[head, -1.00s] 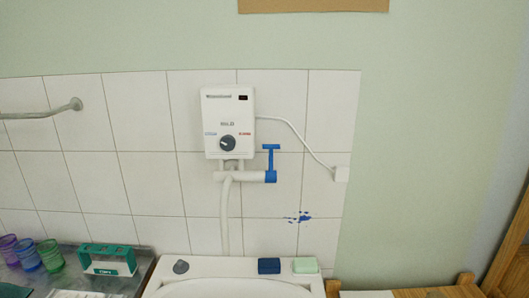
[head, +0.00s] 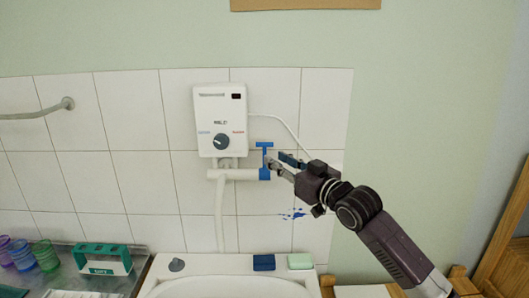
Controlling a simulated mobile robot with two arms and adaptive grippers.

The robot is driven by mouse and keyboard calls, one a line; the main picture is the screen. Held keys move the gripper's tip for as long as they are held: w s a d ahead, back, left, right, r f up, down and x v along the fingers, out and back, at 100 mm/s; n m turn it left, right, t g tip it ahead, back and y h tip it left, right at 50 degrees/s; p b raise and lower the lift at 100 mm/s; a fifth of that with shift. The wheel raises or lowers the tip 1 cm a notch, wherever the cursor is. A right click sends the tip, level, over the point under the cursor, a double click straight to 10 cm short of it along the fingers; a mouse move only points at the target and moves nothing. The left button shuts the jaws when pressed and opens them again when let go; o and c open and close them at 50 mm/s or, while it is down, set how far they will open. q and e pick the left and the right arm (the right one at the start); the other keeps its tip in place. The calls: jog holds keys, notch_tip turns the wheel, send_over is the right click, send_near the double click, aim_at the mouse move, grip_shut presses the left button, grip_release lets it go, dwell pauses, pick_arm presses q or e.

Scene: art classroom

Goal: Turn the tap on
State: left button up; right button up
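The tap is a blue T-shaped handle (head: 264,146) on a blue valve at the right end of a white pipe (head: 235,174). The pipe is under a white water heater (head: 219,120) on the tiled wall. The handle's crossbar is at the top of its upright stem. My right gripper (head: 277,161) comes in from the lower right, with its fingertips just right of the stem and valve. Its two fingers look apart, with nothing seen between them. I cannot tell whether a finger touches the tap. My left gripper is not in view.
A white sink (head: 225,288) is below, with a dark blue block (head: 264,262) and a pale green block (head: 300,261) on its rim. Coloured cups (head: 46,255) and a green-and-white box (head: 102,258) stand at the left. A white cord (head: 287,124) runs behind my gripper.

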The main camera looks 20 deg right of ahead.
aim_at(264, 168)
jog(key=p+x, duration=0.2)
jog(key=x, duration=0.4)
jog(key=shift+w+a, duration=0.15)
jog(key=shift+w, duration=0.2)
jog(key=shift+f, duration=0.1)
grip_shut()
